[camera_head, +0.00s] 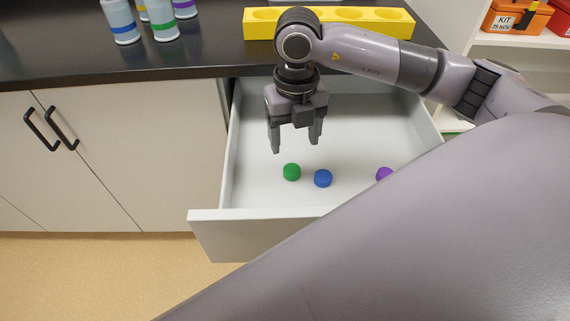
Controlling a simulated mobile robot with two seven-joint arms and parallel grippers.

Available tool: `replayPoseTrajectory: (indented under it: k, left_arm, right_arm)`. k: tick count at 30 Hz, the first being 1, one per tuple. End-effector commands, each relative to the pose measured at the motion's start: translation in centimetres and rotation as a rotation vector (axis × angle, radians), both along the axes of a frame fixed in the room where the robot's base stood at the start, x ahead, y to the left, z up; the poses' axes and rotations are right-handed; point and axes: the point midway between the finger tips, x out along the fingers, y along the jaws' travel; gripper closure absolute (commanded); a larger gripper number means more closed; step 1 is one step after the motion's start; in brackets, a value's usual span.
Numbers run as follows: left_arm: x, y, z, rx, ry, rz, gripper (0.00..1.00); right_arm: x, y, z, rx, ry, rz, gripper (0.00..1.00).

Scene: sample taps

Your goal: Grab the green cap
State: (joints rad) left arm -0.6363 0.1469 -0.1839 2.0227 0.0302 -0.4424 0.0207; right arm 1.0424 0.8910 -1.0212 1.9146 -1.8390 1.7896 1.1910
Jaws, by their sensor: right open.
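The green cap (292,172) lies on the floor of the open white drawer (250,214), toward its front left. A blue cap (323,178) lies close to its right. A purple cap (385,175) lies farther right, partly hidden by my arm in the foreground. My right gripper (295,148) points down over the drawer, open and empty. Its fingers show just behind and above the green cap in the picture, apart from it. My left gripper is not in view.
Several bottles with coloured bands, one with a green band (166,27), stand on the dark counter (60,62). A yellow rack (386,22) with round holes lies on it behind my right arm. A shelf with an orange kit box (517,17) is at the right.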

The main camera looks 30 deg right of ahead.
Motion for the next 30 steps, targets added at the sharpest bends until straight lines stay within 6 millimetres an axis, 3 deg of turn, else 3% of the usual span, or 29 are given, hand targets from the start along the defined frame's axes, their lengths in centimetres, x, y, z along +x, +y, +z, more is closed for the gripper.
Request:
replayPoseTrajectory:
  k: [1, 3, 11, 21, 30]
  left_arm:
    - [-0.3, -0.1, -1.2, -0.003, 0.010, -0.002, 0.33]
    - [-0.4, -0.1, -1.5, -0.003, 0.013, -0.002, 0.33]
    - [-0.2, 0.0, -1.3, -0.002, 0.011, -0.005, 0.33]
    - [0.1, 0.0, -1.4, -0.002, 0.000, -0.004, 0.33]
    - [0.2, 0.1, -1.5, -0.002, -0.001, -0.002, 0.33]
  right_arm:
    - [0.0, 0.0, -1.2, 0.000, -0.001, 0.000, 0.31]
    - [0.0, 0.0, -1.6, 0.000, -0.001, 0.000, 0.31]
    - [0.1, 0.0, -3.7, 0.001, 0.002, -0.001, 0.31]
    - [0.6, 0.0, -8.2, 0.001, 0.002, 0.000, 0.31]
    - [0.6, 0.0, -8.7, 0.001, -0.001, 0.000, 0.31]
